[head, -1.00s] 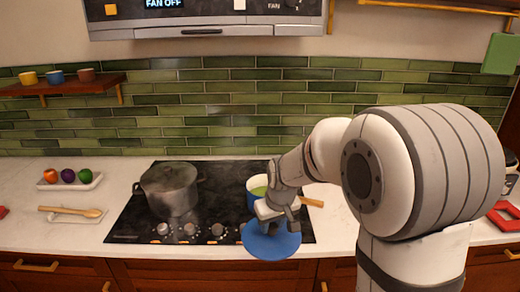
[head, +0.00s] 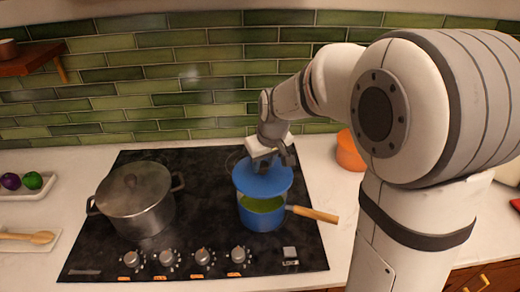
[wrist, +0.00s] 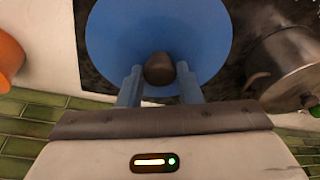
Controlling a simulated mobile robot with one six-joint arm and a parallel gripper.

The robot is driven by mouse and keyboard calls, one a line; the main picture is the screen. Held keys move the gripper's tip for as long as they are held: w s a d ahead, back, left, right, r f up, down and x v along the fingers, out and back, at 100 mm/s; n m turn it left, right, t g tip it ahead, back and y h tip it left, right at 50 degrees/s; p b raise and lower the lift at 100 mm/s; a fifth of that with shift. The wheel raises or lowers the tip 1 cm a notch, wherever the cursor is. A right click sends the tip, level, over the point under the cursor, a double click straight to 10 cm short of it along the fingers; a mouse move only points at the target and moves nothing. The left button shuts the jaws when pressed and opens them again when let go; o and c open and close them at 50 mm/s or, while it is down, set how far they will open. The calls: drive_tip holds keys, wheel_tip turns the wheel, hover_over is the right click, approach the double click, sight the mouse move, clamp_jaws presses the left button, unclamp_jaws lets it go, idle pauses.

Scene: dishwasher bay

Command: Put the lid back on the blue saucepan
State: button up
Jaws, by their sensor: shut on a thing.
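The blue saucepan (head: 262,218) stands on the right part of the black cooktop, its wooden handle (head: 315,214) pointing right. Green contents show inside it. The blue lid (head: 262,181) is held above the saucepan and a little toward its back, leaving the front of the opening uncovered. My gripper (head: 272,158) is over the lid. In the wrist view, my gripper (wrist: 159,78) is shut on the dark knob (wrist: 159,68) of the lid (wrist: 190,30). The lid hides the saucepan in that view.
A lidded grey pot (head: 138,200) stands on the left of the cooktop (head: 200,225). An orange container (head: 350,150) is on the counter behind and right. Knobs line the cooktop's front. A tray with a wooden spoon (head: 28,237) lies at far left.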

sight(264, 177)
drive_tip(key=shift+s+a+f+b, duration=0.1)
drive_tip(key=shift+a+f+b, duration=0.05)
drive_tip(key=shift+f+b, duration=0.25)
wheel_tip(264, 177, down, 5)
drive_tip(key=b, duration=0.3)
drive_tip(key=shift+f, duration=0.1)
drive_tip(key=shift+f+b, duration=0.15)
drive_tip(key=shift+b, duration=0.2)
drive_tip(key=shift+s, duration=0.1)
idle(0.3)
drive_tip(key=shift+f+b, duration=0.1)
drive_tip(key=shift+b, duration=0.5)
idle(1.4)
idle(0.4)
drive_tip(key=o, duration=1.7)
drive_tip(key=shift+c, duration=0.2)
